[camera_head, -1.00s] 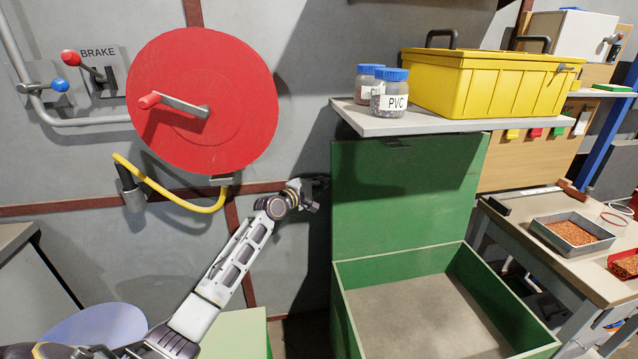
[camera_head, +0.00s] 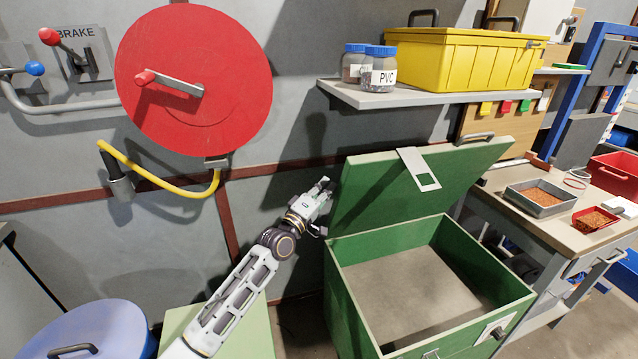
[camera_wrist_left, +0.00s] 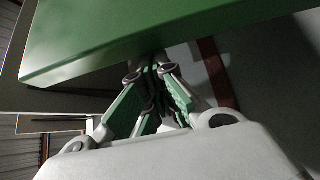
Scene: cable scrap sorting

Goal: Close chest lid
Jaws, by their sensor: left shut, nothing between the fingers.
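A green chest (camera_head: 352,300) stands on the floor right of centre in the head view. The chest's inside shows and looks empty. My left gripper (camera_head: 324,187) is at the lid's left edge, near the wall. In the left wrist view the shut fingers (camera_wrist_left: 156,70) point under the green lid panel (camera_wrist_left: 150,35). Whether they touch it I cannot tell. My right gripper is out of view.
A shelf (camera_head: 400,98) above the lid holds jars (camera_head: 379,70) and a yellow bin (camera_head: 470,62). A red disc (camera_head: 230,90) is on the wall at left. A bench (camera_head: 560,232) with trays stands right. A blue-lidded drum (camera_head: 110,330) stands lower left.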

